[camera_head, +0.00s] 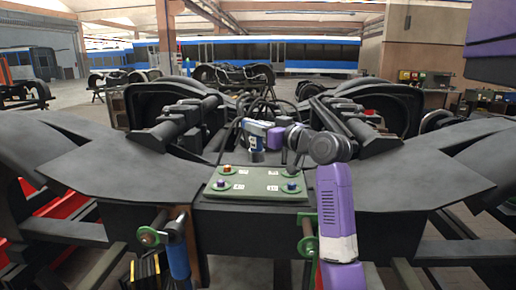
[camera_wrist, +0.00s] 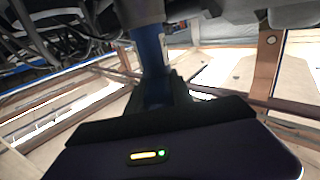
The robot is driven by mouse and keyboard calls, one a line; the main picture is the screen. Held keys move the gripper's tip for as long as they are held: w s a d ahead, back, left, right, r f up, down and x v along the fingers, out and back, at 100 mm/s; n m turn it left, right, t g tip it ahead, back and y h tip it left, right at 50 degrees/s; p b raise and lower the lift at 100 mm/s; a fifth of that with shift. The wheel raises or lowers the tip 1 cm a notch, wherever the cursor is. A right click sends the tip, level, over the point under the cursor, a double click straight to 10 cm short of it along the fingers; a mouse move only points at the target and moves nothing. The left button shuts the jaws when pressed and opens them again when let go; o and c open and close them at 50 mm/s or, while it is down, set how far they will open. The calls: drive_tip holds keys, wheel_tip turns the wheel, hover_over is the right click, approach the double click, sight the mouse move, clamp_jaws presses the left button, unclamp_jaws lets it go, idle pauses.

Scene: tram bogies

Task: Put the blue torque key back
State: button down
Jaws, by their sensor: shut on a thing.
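My gripper (camera_head: 268,139) is above the green board on the dark bogie frame, at the end of my purple arm. It is shut on the blue torque key (camera_head: 255,129), whose lower end is just above the board's back part. In the wrist view the key (camera_wrist: 150,52) is a blue cylinder with a small label, held between the dark fingers (camera_wrist: 157,92). The green board (camera_head: 256,186) has several round coloured spots with white labels. I cannot tell whether the key touches the board.
A blue-handled tool (camera_head: 178,252) hangs by a green-ringed bracket (camera_head: 148,238) at the front left. Another green ring (camera_head: 308,246) is at the front right, beside my arm. Dark cables and bogie parts (camera_head: 180,120) stand close behind the board.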

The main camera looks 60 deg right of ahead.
sight(261, 150)
drive_tip(key=shift+f, duration=3.15)
drive_tip(key=shift+f, duration=0.1)
drive_tip(key=shift+f, duration=0.15)
drive_tip(key=c, duration=1.1)
unclamp_jaws()
